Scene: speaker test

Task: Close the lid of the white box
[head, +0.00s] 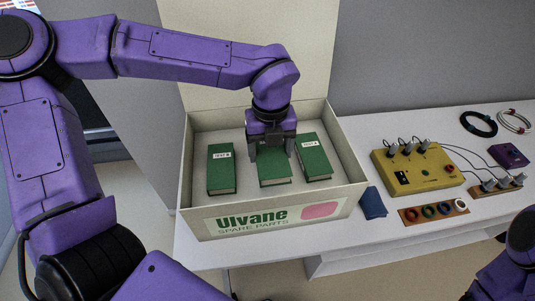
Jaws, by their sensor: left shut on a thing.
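The white box (190,222), marked "Ulvane spare parts" on its front, stands on the table at the left. Its lid (215,50) stands up open at the back, partly hidden behind my left arm. Three green boxes lie inside: a left one (221,178), a middle one (274,177) and a right one (314,165). My left gripper (271,152) points down into the white box and is shut on the middle green box, hiding its upper part. My right gripper is out of view; only part of that arm shows at the lower right.
Right of the white box are a dark blue cloth-like item (373,203), a yellow device (418,172) with knobs and wires, and a strip of coloured rings (433,212). A small purple box (509,156) and coiled cables (479,124) lie farther right. A grey wall stands behind.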

